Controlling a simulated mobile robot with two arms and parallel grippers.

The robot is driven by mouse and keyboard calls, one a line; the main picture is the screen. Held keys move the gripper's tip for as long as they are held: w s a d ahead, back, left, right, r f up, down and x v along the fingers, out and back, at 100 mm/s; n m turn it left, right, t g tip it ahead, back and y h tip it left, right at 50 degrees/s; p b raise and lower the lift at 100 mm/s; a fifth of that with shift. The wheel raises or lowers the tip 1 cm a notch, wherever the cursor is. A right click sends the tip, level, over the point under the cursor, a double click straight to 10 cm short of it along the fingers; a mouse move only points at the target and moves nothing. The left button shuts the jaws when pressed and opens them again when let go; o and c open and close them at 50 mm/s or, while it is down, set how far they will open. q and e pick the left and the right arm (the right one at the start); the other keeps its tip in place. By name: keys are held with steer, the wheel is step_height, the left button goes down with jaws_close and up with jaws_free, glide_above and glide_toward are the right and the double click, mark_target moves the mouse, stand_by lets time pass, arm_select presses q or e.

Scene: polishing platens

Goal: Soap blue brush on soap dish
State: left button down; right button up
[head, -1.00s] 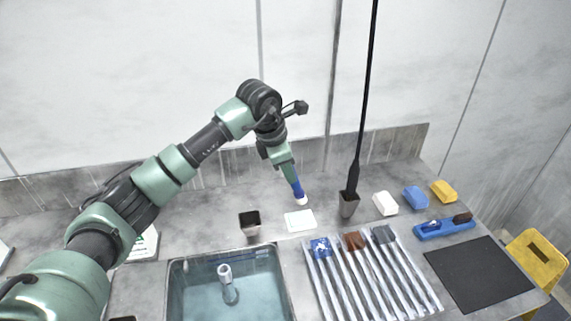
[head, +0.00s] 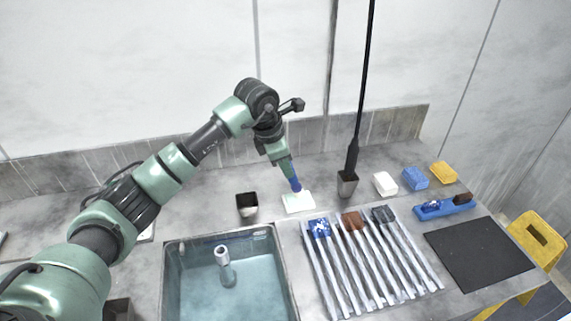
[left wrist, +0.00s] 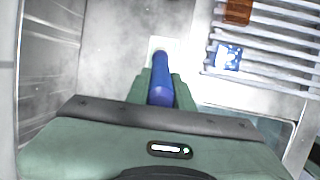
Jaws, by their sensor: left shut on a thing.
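My left gripper (head: 289,173) is shut on the blue brush (head: 295,184) and holds it upright, slightly tilted, over the soap dish. The brush's blue handle also shows between the fingers in the left wrist view (left wrist: 161,80). The soap dish (head: 299,205) is a pale, flat rectangle on the counter behind the sink. The brush's lower end meets or nearly meets the dish; the exact contact is too small to tell. In the left wrist view the dish (left wrist: 157,44) is partly hidden behind the brush. My right gripper is not in view.
A water-filled sink (head: 230,280) lies in front. A slatted rack (head: 365,270) with colored pieces is right of it. White, blue and yellow blocks, a blue tray (head: 445,207) and a black mat (head: 478,262) are at right.

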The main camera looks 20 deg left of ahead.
arm_select(q)
steer(key=shift+f+b, duration=0.5)
steer(key=shift+f, duration=0.1)
stand_by(0.8)
steer(key=shift+s+f, duration=0.1)
steer(key=shift+f, duration=0.05)
stand_by(1.2)
steer(key=shift+r+p, duration=0.5)
steer(key=shift+r, duration=0.65)
steer(key=shift+r+p, duration=1.3)
steer(key=shift+r, duration=1.15)
